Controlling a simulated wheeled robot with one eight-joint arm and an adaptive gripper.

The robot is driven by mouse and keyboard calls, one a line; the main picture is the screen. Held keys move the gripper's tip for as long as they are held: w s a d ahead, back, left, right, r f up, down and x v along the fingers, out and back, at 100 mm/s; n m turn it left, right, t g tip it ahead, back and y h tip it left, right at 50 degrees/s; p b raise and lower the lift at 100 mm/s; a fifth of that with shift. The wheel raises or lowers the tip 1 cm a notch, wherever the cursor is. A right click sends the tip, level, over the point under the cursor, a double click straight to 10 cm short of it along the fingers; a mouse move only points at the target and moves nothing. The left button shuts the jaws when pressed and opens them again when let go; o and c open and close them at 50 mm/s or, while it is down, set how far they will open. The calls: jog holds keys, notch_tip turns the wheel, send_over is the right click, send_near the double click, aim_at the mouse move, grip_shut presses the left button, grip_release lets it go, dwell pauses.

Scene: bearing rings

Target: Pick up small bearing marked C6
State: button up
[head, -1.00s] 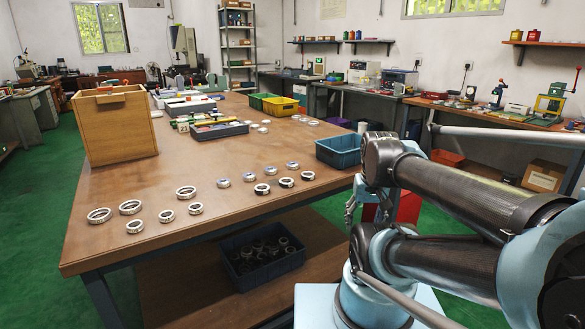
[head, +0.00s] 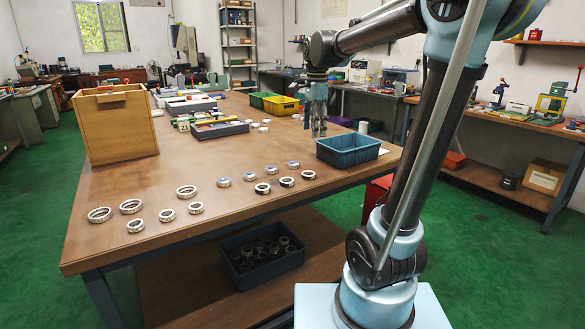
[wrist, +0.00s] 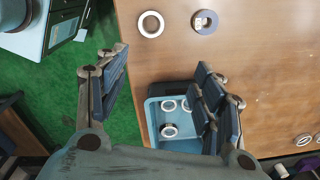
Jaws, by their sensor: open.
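Several bearing rings stand on the table (head: 120,255). A front row of larger and smaller rings includes a small ring (head: 136,226), another small ring (head: 167,215) and a third (head: 196,208). Other small rings, such as one with dark marks (head: 262,188), stand to the right. I cannot read any marking, so I cannot tell which is C6. My gripper (head: 318,118) hangs open above the table's right side, behind the blue bin, apart from the front rings.
A blue bin (head: 347,158) stands at the table's right edge. In the wrist view a blue bin (wrist: 152,125) holds several rings. A wooden box (head: 120,135), grey trays (head: 218,130) and a yellow bin (head: 283,107) stand farther back. A dark bin of rings (head: 262,270) is on the lower shelf.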

aim_at(293, 163)
jog(key=w+a+r+m, duration=0.2)
jog(key=w+a+m, duration=0.2)
jog(key=w+a, duration=0.3)
notch_tip(293, 163, down, 17)
jog(key=shift+s+a+f, duration=0.15)
dwell(0.5)
jog(key=shift+c, duration=0.6)
jog(key=c, duration=1.1)
